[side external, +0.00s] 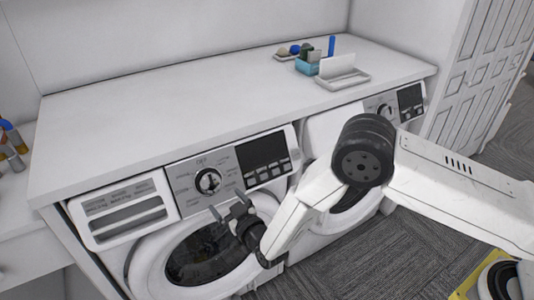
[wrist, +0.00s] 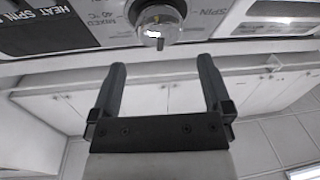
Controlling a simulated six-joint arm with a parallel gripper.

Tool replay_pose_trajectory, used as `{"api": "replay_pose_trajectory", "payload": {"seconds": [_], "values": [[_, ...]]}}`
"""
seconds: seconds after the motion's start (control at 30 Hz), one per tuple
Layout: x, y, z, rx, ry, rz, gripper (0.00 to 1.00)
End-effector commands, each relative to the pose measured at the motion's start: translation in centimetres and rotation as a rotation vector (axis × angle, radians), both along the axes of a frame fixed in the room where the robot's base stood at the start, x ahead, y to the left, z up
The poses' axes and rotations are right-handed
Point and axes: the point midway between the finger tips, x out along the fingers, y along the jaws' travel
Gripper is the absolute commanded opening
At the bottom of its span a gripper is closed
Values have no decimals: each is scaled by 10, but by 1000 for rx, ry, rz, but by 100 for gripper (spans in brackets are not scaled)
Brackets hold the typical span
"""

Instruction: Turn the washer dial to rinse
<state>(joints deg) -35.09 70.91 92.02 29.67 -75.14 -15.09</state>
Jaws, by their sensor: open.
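The washer dial (side external: 208,181) is a round dark-and-silver knob on the grey control panel (side external: 183,183) of the left machine. In the wrist view the dial (wrist: 158,22) shows at the top centre, with printed labels around it. Its pointer setting is too small to read surely. My gripper (side external: 230,207) is open and empty, just below and to the right of the dial in the side view. In the wrist view my gripper (wrist: 161,72) has its two fingers spread, apart from the dial. The word "rinse" cannot be made out.
A dark display (side external: 263,152) sits right of the dial, and a detergent drawer (side external: 123,209) is left of it. The round door (side external: 205,254) is below. A second machine (side external: 335,125) stands to the right.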

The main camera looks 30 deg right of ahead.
Motion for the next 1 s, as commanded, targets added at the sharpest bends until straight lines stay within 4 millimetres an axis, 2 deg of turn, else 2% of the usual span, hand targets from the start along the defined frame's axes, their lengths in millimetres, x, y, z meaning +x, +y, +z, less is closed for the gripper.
{"api": "replay_pose_trajectory", "payload": {"seconds": [0.23,0.7,1.0], "values": [[16,1,-1,1,1,-1,100],[60,6,0,0,1,-1,100],[73,8,0,0,1,1,100]]}}
